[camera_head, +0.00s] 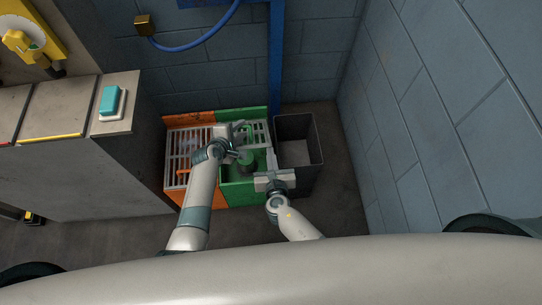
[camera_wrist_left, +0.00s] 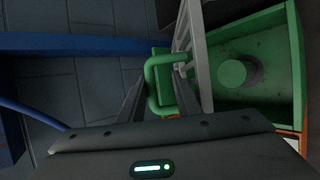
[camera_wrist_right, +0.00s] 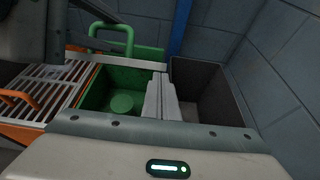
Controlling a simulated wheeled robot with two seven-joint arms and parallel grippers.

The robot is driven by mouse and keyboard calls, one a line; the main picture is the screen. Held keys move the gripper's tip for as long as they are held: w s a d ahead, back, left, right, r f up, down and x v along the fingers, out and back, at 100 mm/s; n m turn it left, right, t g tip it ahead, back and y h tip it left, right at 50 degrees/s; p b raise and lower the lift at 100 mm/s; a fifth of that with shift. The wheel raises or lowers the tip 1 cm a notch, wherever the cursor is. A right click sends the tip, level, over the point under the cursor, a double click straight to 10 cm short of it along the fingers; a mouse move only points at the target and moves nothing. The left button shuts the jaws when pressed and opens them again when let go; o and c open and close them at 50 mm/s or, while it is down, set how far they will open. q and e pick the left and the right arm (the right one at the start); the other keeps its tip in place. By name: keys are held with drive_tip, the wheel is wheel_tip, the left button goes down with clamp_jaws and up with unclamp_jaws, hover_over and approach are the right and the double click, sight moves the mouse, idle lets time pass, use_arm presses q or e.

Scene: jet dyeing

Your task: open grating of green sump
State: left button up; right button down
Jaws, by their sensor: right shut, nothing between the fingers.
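The green sump (camera_head: 230,190) stands on the floor, and its inside with a green round fitting (camera_wrist_left: 233,73) is uncovered. Its pale grating (camera_head: 258,133) is raised at the back and shows nearly edge-on in the left wrist view (camera_wrist_left: 196,55). The green handle (camera_wrist_left: 152,85) lies between the fingers of my left gripper (camera_wrist_left: 162,75), which are apart with gaps beside the handle; contact is unclear. The handle also shows in the right wrist view (camera_wrist_right: 128,40). My right gripper (camera_wrist_right: 160,85) is shut and empty, above the right side of the sump.
An orange sump (camera_head: 175,122) with its pale grating lying flat stands left of the green one. A dark open bin (camera_head: 314,165) stands close on the right. Block walls and a blue post (camera_head: 275,60) bound the back. A grey cabinet (camera_head: 80,170) stands left.

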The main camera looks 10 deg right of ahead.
use_arm(q)
drive_tip(key=shift+s+f, duration=0.1)
drive_tip(key=shift+s, duration=0.15)
use_arm(e)
drive_tip(key=shift+w+r, duration=0.3)
use_arm(q)
drive_tip(key=shift+s+a+r, duration=0.1)
drive_tip(key=shift+s+r, duration=0.1)
drive_tip(key=shift+s, duration=0.05)
drive_tip(key=v, duration=1.1)
drive_tip(key=shift+r, duration=0.2)
use_arm(e)
drive_tip(key=shift+s+f, duration=0.2)
drive_tip(key=shift+s, duration=0.05)
use_arm(q)
drive_tip(key=shift+w+a, duration=0.1)
drive_tip(key=shift+a, duration=0.05)
drive_tip(key=s+a+f+m+g+y, duration=0.1)
drive_tip(key=s+a+f+m, duration=0.3)
drive_tip(key=s+f+m, duration=0.5)
drive_tip(key=s+a+f+m+g+y, duration=0.2)
drive_tip(key=s+a+f+m, duration=0.3)
drive_tip(key=s+f, duration=1.3)
drive_tip(key=m, duration=0.4)
drive_tip(key=shift+g+y, duration=0.3)
drive_tip(key=shift+g, duration=0.1)
drive_tip(key=shift+w+a+r, duration=0.1)
drive_tip(key=shift+r, duration=0.1)
